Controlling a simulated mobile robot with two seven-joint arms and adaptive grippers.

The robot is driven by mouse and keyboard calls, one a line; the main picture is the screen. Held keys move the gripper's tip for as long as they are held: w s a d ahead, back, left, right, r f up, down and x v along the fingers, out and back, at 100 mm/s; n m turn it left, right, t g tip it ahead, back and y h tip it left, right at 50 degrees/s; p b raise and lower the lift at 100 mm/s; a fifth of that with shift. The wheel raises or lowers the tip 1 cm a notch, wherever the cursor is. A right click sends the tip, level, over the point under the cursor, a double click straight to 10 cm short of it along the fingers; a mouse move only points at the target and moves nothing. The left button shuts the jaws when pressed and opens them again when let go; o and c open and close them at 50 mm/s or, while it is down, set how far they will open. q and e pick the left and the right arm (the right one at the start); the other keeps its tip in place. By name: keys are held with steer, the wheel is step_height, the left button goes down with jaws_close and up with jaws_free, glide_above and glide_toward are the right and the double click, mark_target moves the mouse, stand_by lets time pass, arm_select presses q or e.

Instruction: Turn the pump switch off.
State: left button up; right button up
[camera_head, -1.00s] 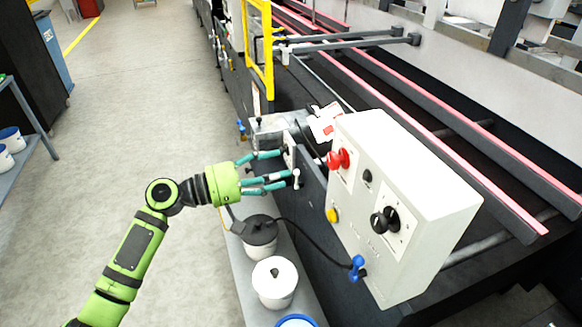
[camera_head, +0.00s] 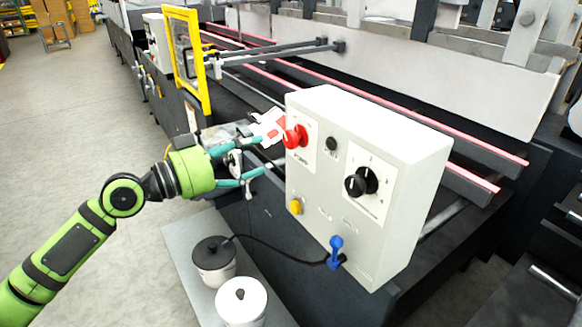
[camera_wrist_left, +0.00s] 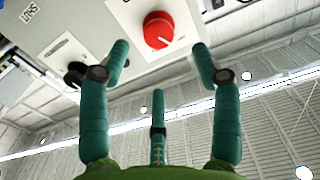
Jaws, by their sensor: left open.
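The pale control box (camera_head: 376,128) carries a red knob (camera_head: 296,137) at its upper left, on a white plate. The box also has a black rotary knob (camera_head: 361,183) on a second white plate. The labels are too small to read surely, so I cannot tell by text which is the pump switch. My left gripper (camera_head: 247,160) is open and empty, left of the red knob and a little lower, apart from it. In the left wrist view the red knob (camera_wrist_left: 158,29) shows beyond and between the open fingertips (camera_wrist_left: 163,56). My right gripper is not in view.
A black-lidded pot (camera_head: 214,257) and a white pot (camera_head: 241,301) stand below my gripper. A yellow frame (camera_head: 187,60) stands behind.

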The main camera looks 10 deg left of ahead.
mark_target(287, 141)
arm_select(q)
steer(key=shift+m, duration=0.4)
steer(key=p+x, duration=0.2)
steer(key=x, duration=0.1)
steer(key=p+x, duration=0.2)
steer(key=x, duration=0.1)
steer(key=shift+w+d+r, duration=0.15)
steer(key=shift+d+r, duration=0.05)
steer(key=shift+d, duration=0.15)
steer(key=shift+w+d+f, duration=0.15)
steer(key=shift+w+d, duration=0.15)
steer(key=c, duration=1.1)
steer(key=shift+f, duration=0.1)
steer(key=shift+c, duration=0.2)
